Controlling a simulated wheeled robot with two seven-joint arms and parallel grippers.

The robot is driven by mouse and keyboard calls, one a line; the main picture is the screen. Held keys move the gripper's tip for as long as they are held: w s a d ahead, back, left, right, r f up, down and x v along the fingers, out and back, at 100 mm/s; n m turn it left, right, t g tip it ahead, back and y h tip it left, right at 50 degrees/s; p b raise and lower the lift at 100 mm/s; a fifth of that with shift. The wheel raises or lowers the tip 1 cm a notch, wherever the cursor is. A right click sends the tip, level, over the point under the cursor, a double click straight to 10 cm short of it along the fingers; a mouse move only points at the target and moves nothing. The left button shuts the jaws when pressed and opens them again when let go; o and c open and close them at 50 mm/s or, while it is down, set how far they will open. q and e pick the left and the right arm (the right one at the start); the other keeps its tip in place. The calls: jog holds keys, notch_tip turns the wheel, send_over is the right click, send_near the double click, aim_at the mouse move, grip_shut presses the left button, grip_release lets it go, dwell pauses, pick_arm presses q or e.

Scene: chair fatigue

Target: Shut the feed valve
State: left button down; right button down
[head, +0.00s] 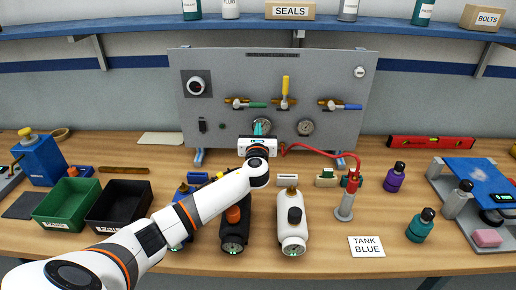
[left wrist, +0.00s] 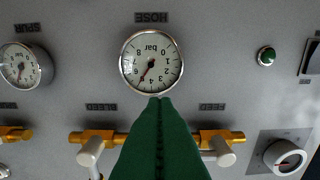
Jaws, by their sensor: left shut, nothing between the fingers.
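The feed valve (head: 238,103) is the left one of three brass valves on the grey panel. Its green handle (head: 258,105) points right, in line with the brass body. In the left wrist view, which is upside down, the feed valve (left wrist: 222,138) shows right of my fingers and its green handle is hidden. My left gripper (head: 262,126) is shut and empty, with green fingers (left wrist: 160,98), in front of the hose gauge (left wrist: 151,62) and below the handle. I cannot tell whether it touches the panel. My right gripper is not in view.
The bleed valve (head: 284,102), its yellow handle upright, and the spur valve (head: 333,103), its blue handle pointing right, are beside it. A red hose (head: 325,153) runs below.

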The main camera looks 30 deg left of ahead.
aim_at(252, 105)
pick_arm(q)
jog(key=r+p, duration=0.1)
jog(key=r, duration=0.1)
jog(key=w+r+p, duration=0.1)
jog(key=r, duration=0.1)
jog(key=shift+a+p, duration=0.3)
jog(key=shift+p, duration=0.05)
jog(key=shift+w, duration=0.1)
jog(key=shift+r+n, duration=0.2)
jog(key=shift+n, duration=0.1)
